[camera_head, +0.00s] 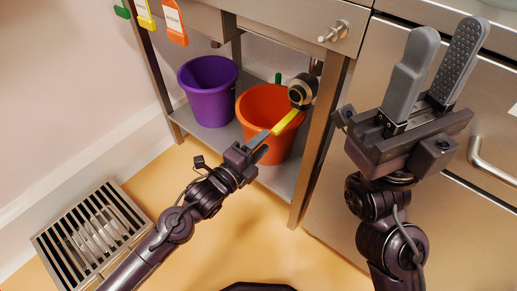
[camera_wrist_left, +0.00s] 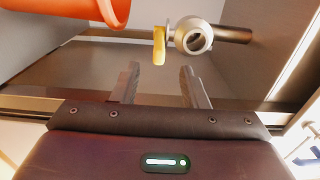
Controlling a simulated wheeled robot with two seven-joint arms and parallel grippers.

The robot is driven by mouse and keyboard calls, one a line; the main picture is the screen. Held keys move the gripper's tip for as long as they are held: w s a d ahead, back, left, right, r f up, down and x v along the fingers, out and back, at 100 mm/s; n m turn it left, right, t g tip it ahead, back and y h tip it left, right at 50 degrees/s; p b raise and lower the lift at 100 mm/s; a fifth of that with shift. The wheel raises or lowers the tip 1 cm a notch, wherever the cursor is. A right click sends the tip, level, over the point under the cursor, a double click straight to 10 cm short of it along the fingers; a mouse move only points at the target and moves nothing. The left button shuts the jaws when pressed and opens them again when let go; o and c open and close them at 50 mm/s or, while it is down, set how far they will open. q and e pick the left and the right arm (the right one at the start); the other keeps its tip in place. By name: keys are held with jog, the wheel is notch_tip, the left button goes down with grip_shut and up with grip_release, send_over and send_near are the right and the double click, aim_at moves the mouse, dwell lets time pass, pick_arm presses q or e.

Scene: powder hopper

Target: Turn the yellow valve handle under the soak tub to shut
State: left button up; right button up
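The yellow valve handle (camera_head: 287,122) slants down and left from the round metal valve (camera_head: 302,91) under the steel counter. In the left wrist view the handle (camera_wrist_left: 159,46) hangs beside the valve's open end (camera_wrist_left: 194,39). My left gripper (camera_head: 262,142) is close to the handle's lower end. In its wrist view the fingers (camera_wrist_left: 160,76) are apart, and the handle lies ahead of the gap, beyond the tips. Whether anything touches cannot be told. My right gripper (camera_head: 438,65) is raised at the right, its grey fingers apart and empty.
An orange bucket (camera_head: 262,139) stands below the valve, with a purple bucket (camera_head: 208,98) beside it, on the lower shelf (camera_head: 222,138). A table leg (camera_head: 318,150) stands just right of the valve. A floor grate (camera_head: 92,238) lies at the lower left. Tags (camera_head: 174,20) hang above.

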aim_at(273, 133)
pick_arm(q)
jog(key=shift+b+x, duration=0.8)
jog(key=shift+x, duration=2.7)
jog(key=shift+c, duration=0.3)
jog(key=c, duration=0.8)
